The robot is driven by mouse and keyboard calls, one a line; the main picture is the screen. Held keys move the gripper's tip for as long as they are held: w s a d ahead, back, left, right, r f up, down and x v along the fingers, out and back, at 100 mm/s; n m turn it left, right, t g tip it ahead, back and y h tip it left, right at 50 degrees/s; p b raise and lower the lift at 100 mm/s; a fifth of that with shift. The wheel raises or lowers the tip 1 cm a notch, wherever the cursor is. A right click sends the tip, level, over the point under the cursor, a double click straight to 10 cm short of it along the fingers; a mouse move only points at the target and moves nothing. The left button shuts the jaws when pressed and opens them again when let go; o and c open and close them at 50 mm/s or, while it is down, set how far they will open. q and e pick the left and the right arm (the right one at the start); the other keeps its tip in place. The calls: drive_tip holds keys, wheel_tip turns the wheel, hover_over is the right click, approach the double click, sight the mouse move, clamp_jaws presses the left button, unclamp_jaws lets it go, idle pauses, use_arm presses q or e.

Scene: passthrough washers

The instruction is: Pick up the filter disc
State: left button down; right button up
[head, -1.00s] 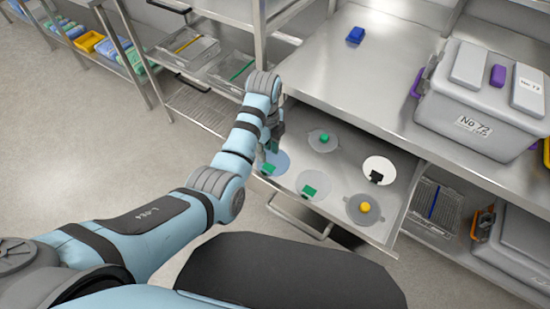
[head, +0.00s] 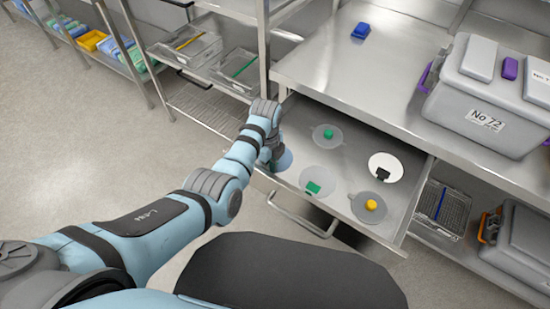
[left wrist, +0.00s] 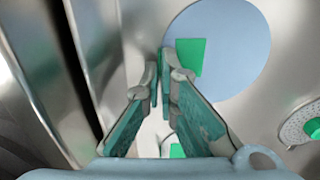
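A pale blue disc (left wrist: 235,45) with a green square tab (left wrist: 190,57) lies flat in the left wrist view. My left gripper (left wrist: 162,70) points down beside the tab, its fingers close together with a narrow gap. The tab shows right of the fingertips and partly behind one finger; I cannot tell whether they touch it. In the head view the same blue disc (head: 284,160) is mostly hidden under my left gripper (head: 268,158). A perforated grey disc (left wrist: 298,125) shows at the right edge of the wrist view. Which disc is the filter disc is unclear. My right gripper is out of view.
The open drawer (head: 335,165) also holds a grey disc with a green knob (head: 328,134), a white disc with a black tab (head: 386,165), a grey disc with a green tab (head: 313,187) and one with a yellow knob (head: 371,205). The counter edge overhangs behind; a shelf post stands close.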

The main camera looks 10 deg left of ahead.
use_arm(q)
drive_tip(key=shift+r, duration=0.1)
wheel_tip(320, 180, up, 20)
drive_tip(key=p, duration=0.7)
drive_tip(key=shift+p, duration=0.3)
